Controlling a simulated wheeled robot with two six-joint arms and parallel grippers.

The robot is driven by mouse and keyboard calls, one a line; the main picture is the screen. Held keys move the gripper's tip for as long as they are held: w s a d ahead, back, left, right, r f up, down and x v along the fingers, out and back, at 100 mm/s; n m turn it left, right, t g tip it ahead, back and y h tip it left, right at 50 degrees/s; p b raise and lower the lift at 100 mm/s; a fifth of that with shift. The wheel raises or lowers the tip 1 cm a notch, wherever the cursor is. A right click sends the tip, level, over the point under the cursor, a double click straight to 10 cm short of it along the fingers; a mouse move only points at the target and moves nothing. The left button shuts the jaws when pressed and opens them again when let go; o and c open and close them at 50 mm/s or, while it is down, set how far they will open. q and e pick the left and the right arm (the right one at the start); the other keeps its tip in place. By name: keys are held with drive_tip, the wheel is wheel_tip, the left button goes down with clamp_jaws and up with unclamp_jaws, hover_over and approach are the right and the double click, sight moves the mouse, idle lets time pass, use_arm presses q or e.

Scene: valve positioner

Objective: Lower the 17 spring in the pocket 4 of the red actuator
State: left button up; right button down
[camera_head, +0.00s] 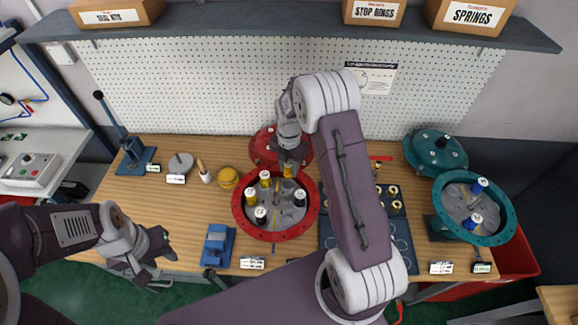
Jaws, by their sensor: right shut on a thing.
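The red actuator (238,222) sits open on the wooden bench, with a grey inside holding several yellow and black springs. My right gripper (289,163) points down over its back edge. It is shut on a yellow spring (289,171), whose lower end is at or just above the back right part of the inside; I cannot tell whether it touches. Spring and pocket numbers are too small to read. My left gripper (158,262) is empty and open before the bench's front left edge.
A red cover (264,148) lies behind the actuator. A dark tray (398,222) with yellow-ringed parts is to the right, partly behind my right arm. A teal actuator (508,222) with blue springs stands far right. A blue block (217,245) is at front left.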

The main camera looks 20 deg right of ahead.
wheel_tip(320, 180, down, 3)
drive_tip(key=shift+r+b, duration=0.15)
drive_tip(key=shift+b, duration=0.55)
drive_tip(key=shift+f+b, duration=0.45)
drive_tip(key=shift+f, duration=0.2)
drive_tip(key=shift+a, duration=0.1)
drive_tip(key=shift+f, duration=0.1)
drive_tip(key=shift+f+b, duration=0.8)
drive_tip(key=shift+f, duration=0.45)
drive_tip(key=c, duration=0.9)
unclamp_jaws()
drive_tip(key=shift+c, duration=0.2)
